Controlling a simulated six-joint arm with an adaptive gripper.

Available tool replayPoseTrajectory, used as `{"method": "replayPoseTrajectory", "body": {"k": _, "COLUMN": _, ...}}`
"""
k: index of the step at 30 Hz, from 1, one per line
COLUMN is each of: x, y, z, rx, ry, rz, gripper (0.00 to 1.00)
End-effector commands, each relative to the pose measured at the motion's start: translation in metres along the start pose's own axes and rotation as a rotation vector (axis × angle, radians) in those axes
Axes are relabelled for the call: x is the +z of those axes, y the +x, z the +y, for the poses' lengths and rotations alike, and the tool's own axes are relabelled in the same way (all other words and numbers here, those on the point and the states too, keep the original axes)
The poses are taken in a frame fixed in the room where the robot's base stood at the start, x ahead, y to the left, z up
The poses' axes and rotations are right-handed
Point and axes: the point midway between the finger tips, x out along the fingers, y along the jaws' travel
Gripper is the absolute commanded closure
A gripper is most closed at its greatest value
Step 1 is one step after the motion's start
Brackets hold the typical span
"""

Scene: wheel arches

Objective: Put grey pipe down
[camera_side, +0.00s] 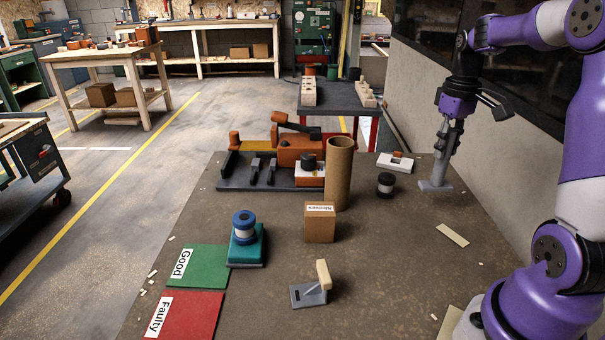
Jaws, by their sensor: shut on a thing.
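My gripper (447,138) points down at the right side of the brown work table and is shut on the grey pipe (439,171). The pipe is upright, below the purple wrist. A flat grey plate (426,186) shows at the pipe's lower end, at the table's right part. I cannot tell whether the plate is part of the pipe or a separate stand, or whether the pipe's weight rests on it. The fingers hide the pipe's upper part.
A black jar (385,185) and a white block (395,162) lie left of the pipe. A tall cardboard tube (340,175), a small labelled box (320,228) and an orange machine (296,150) stand further left. A wall (490,130) rises at right. The table's front right is mostly clear.

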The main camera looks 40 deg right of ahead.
Motion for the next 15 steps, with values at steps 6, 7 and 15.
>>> {"method": "replayPoseTrajectory", "body": {"k": 6, "x": 0.001, "y": 0.018, "z": 0.029, "rx": 0.0, "ry": 0.0, "rz": 0.0, "gripper": 1.0}}
{"method": "replayPoseTrajectory", "body": {"k": 7, "x": 0.001, "y": 0.019, "z": 0.03, "rx": 0.0, "ry": 0.0, "rz": 0.0, "gripper": 1.0}}
{"method": "replayPoseTrajectory", "body": {"k": 15, "x": 0.001, "y": 0.053, "z": 0.03, "rx": -0.001, "ry": -0.001, "rz": 0.0, "gripper": 1.0}}
